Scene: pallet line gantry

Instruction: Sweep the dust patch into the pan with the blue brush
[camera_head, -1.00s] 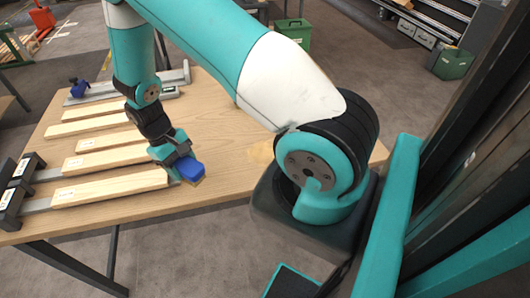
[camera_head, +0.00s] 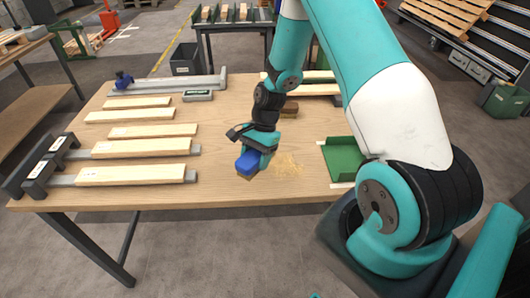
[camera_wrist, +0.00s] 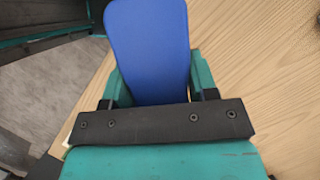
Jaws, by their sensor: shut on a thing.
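My gripper (camera_head: 261,150) is shut on the blue brush (camera_head: 247,161), low over the wooden table near its front edge. In the wrist view the brush's blue back (camera_wrist: 148,45) fills the space between the teal fingers. The tan bristles show just under the blue block in the head view; whether they touch the table I cannot tell. The dust patch (camera_head: 289,165) is a pale tan scatter on the table, just right of the brush. The green pan (camera_head: 343,158) lies to the right of the dust, partly hidden by my arm.
Several pale wooden slats (camera_head: 134,174) lie on the table's left, some in grey clamp bars. A brown block (camera_head: 289,110) lies behind my gripper. A long grey square (camera_head: 165,87) and a blue clamp part (camera_head: 124,80) are at the back left. The tabletop (camera_head: 217,185) left of the brush is bare.

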